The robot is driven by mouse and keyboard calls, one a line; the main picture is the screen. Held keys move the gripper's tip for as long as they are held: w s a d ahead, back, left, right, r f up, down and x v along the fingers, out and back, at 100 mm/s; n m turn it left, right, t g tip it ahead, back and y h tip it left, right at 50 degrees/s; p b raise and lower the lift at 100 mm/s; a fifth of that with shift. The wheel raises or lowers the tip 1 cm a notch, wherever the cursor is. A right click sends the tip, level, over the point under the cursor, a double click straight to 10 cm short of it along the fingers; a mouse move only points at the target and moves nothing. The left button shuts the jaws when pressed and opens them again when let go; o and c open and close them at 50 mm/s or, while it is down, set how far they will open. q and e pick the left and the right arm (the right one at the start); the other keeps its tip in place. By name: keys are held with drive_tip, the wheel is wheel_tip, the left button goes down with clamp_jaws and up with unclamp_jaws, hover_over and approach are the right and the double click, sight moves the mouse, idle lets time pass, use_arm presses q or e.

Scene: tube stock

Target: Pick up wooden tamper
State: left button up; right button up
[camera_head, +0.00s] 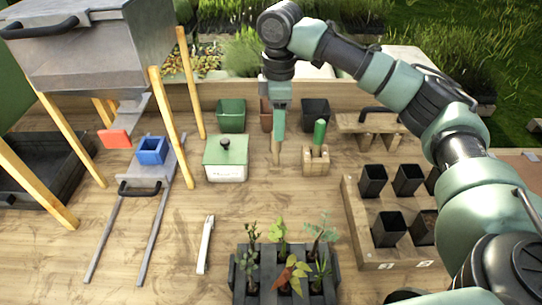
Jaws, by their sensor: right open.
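A wooden board with a dark handle on top (352,124), which looks like the wooden tamper, sits at the back right of the bench, partly behind my right arm. My right gripper (277,158) points down at the back middle, to the left of the tamper and apart from it. It is open, and nothing shows held in it. My left gripper is not in view.
A wooden block (316,164) with a green-handled tool stands just right of my gripper. A seedling tray (240,278) is in front. A pot rack (356,225) stands at right. The middle bench is clear.

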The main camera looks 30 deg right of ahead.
sight(276, 144)
drive_tip(key=shift+w+f, duration=0.2)
drive_tip(key=shift+f, duration=0.4)
drive_tip(key=shift+w+f, duration=0.25)
drive_tip(key=shift+f, duration=0.4)
drive_tip(key=shift+w+f, duration=0.2)
drive_tip(key=shift+f, duration=0.4)
drive_tip(key=shift+s+d+f, duration=0.1)
drive_tip(key=shift+f, duration=0.25)
drive_tip(key=f, duration=0.3)
drive_tip(key=f+p, duration=0.1)
drive_tip(key=shift+w+f, duration=0.25)
drive_tip(key=shift+f, duration=0.1)
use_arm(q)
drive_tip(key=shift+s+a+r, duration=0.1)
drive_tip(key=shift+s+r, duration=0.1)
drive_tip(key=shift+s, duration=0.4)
use_arm(e)
drive_tip(key=shift+s+r, duration=0.1)
clamp_jaws()
